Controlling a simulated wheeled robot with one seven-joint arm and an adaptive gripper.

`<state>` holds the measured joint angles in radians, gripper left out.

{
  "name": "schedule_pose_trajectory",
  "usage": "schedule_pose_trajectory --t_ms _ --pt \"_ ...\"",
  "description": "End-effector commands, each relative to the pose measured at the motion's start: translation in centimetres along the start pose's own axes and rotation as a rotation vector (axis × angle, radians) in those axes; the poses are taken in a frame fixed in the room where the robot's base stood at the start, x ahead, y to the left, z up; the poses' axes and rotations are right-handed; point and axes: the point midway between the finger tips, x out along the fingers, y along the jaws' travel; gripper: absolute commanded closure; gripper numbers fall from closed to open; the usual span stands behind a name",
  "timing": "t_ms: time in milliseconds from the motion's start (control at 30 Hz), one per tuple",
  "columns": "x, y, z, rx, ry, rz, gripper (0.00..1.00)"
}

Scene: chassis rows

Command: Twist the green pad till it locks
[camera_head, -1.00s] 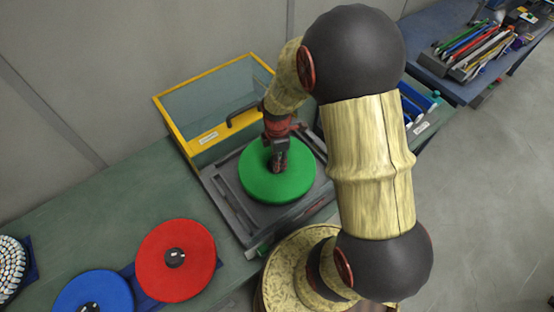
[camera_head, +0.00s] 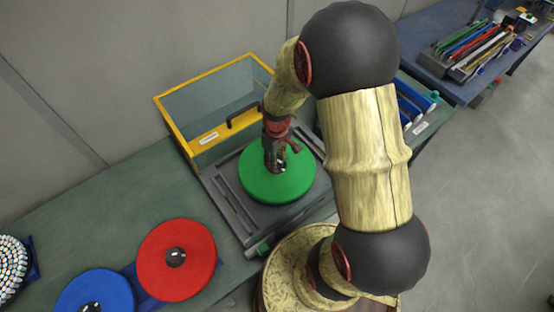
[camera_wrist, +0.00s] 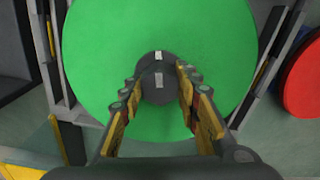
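The green pad (camera_head: 262,188) is a thick round disc lying flat on the grey bed of a yellow-framed machine. Its dark centre hub (camera_wrist: 157,92) bears two short white marks, roughly in line in the wrist view. My gripper (camera_head: 282,162) is above the hub, pointing down. In the wrist view my gripper (camera_wrist: 158,78) has its two fingers spread on either side of the hub, with a gap between the tips; I cannot tell whether they touch it. Whether the pad is locked cannot be seen.
A red pad (camera_head: 160,270) and a blue pad (camera_head: 75,293) lie on the green bench (camera_head: 115,215) to the left. The machine's clear, yellow-framed lid (camera_head: 190,95) stands raised behind the pad. Blue holders (camera_head: 412,102) stand to the right.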

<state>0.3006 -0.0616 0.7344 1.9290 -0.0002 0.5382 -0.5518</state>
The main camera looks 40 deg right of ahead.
Motion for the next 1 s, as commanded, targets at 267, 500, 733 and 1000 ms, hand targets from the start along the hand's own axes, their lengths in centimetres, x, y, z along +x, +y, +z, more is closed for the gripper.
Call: schedule_pose_trajectory --t_ms 267,500,733,1000 --pt "0.3 -0.1 0.2 -0.008 -0.005 -0.003 0.53" --pt "0.1 -0.1 0.1 -0.010 -0.003 -0.002 0.47" --pt "-0.3 0.0 0.1 -0.010 -0.003 -0.001 0.47" --pt "-4.8 0.1 -0.1 -0.010 0.002 0.001 0.47"
